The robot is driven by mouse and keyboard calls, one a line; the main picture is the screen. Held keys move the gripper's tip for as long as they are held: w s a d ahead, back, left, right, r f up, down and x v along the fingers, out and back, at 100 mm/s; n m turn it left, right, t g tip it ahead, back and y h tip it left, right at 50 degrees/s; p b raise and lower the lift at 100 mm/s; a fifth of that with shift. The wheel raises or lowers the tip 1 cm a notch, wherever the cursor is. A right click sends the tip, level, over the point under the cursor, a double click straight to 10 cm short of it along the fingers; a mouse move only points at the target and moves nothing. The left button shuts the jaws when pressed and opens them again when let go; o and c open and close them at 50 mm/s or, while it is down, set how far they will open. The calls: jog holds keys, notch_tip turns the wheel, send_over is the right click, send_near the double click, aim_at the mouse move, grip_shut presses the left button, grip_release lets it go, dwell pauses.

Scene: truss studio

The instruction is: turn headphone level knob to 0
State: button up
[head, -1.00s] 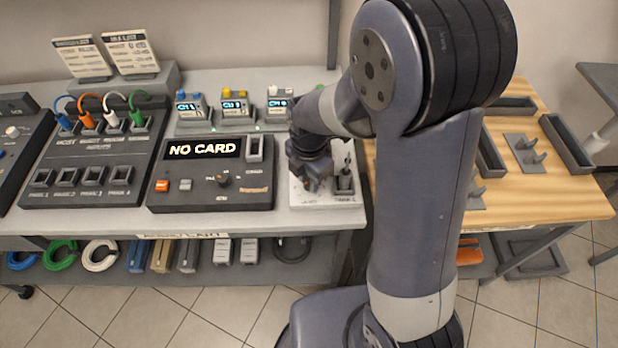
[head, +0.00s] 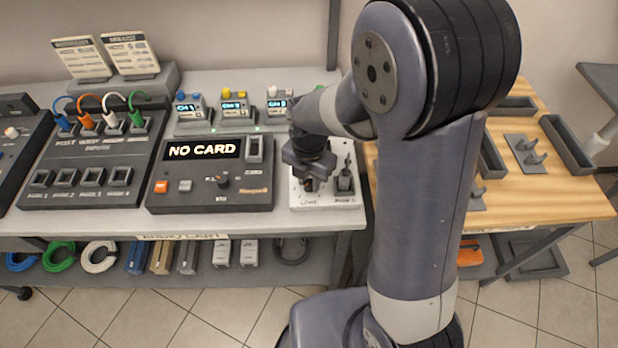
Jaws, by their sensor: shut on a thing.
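The small white panel (head: 325,199) stands at the right end of the grey bench, with blurred labels along its front edge. My gripper (head: 310,184) points down over its left part and is shut on the headphone level knob there. The knob is mostly hidden by the fingers, so its pointer and the scale around it cannot be read. A dark socket block (head: 344,184) with an upright piece sits on the panel's right side, just beside my gripper.
A dark recorder (head: 210,200) reading "NO CARD" stands left of the panel. A patch unit (head: 90,160) with coloured cables is farther left. Several small display units (head: 233,108) stand behind. A wooden table (head: 550,195) with grey holders is at the right.

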aim_at(309, 183)
jog(key=o, duration=1)
jog(key=shift+r, duration=0.1)
notch_tip(309, 183, up, 11)
jog(key=shift+f, duration=0.2)
notch_tip(309, 183, down, 11)
jog(key=shift+r, duration=0.1)
dwell(0.4)
